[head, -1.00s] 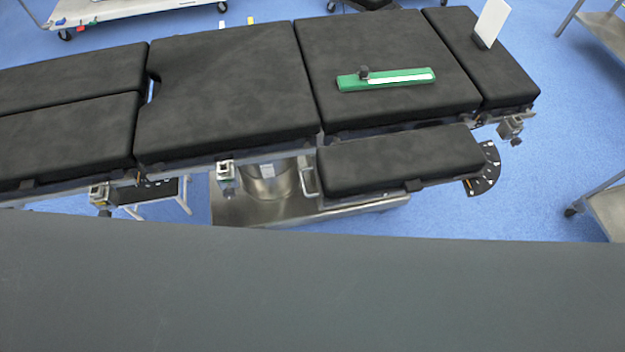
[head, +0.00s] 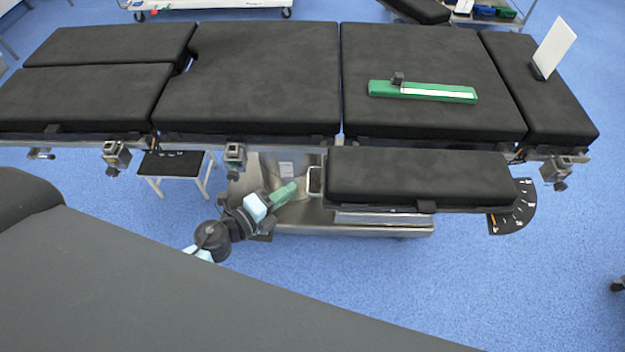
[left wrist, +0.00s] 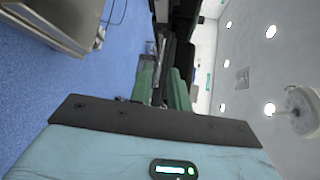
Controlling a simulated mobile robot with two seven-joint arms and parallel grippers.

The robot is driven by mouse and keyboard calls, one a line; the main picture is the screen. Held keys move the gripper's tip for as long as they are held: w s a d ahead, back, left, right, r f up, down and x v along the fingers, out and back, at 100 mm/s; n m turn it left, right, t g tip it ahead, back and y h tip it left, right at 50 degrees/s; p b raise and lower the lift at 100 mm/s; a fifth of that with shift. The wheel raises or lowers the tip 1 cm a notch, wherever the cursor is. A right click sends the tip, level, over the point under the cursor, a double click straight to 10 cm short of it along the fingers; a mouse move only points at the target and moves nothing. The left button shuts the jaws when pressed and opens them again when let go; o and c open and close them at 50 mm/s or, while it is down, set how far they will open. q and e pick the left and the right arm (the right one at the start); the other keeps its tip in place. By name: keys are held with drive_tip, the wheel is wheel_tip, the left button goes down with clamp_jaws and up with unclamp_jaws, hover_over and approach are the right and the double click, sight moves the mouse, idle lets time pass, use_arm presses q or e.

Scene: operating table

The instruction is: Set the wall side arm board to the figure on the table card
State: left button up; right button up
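A black padded arm board (head: 420,177) lies along the near side of the operating table (head: 262,75), roughly parallel to its edge. A metal loop handle (head: 315,181) is at its left end. A black dial plate with white marks (head: 515,208) shows under its right end. The white table card (head: 555,48) stands at the table's right end; I see no figure on its visible face. My left gripper (head: 293,188), with green fingers, is just left of the handle, seemingly apart from it. In the left wrist view its fingers (left wrist: 161,88) stand apart. My right gripper is not in view.
A green tool with a white strip and dark knob (head: 423,92) lies on the table pad. Rail clamps (head: 235,156) hang along the near edge. The metal table base (head: 350,222) is below the arm board.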

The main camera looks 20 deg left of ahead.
sight(309, 178)
use_arm(q)
drive_tip(key=shift+b+x, duration=0.3)
drive_tip(key=shift+x, duration=3.6)
clamp_jaws()
